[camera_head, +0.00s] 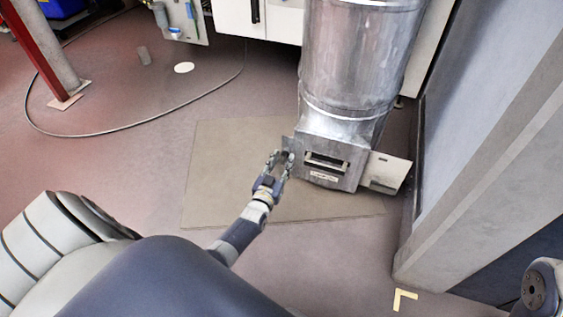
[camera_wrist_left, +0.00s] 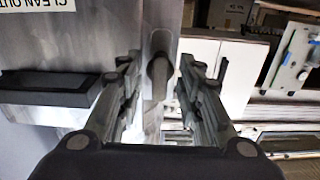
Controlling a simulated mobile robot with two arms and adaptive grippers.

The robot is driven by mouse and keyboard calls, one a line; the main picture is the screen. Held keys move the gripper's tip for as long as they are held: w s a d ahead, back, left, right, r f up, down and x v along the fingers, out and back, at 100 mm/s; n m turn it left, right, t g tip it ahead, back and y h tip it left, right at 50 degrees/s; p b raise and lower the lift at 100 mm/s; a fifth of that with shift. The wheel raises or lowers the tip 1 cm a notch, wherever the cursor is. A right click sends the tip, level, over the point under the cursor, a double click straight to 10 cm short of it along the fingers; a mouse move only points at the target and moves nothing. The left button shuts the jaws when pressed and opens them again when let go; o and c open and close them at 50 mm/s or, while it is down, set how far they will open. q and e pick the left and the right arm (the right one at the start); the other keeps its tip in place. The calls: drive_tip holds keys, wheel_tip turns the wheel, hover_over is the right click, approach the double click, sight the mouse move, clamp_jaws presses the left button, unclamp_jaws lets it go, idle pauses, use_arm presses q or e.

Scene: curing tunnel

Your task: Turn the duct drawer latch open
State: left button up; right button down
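The metal duct (camera_head: 358,65) stands upright, with a drawer front (camera_head: 313,177) at its foot. A dark handle slot (camera_head: 326,161) and a small label show on that front. In the left wrist view the dark handle (camera_wrist_left: 48,88) and a "CLEAN OUT" label (camera_wrist_left: 45,5) are at left. The latch, a rounded upright metal piece (camera_wrist_left: 158,72), shows between the fingers of my left gripper (camera_head: 281,158). These fingers are open on either side of it; contact cannot be told. In the head view the gripper largely hides the latch. My right gripper is out of view.
A flat metal plate (camera_head: 386,172) sticks out right of the drawer front. A grey wall panel (camera_head: 480,130) rises at right. A tan mat (camera_head: 225,165) lies under the duct. A dark cable (camera_head: 120,133) curves over the open floor at left.

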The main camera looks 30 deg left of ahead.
use_arm(q)
drive_tip(key=v, duration=1.2)
idle(0.4)
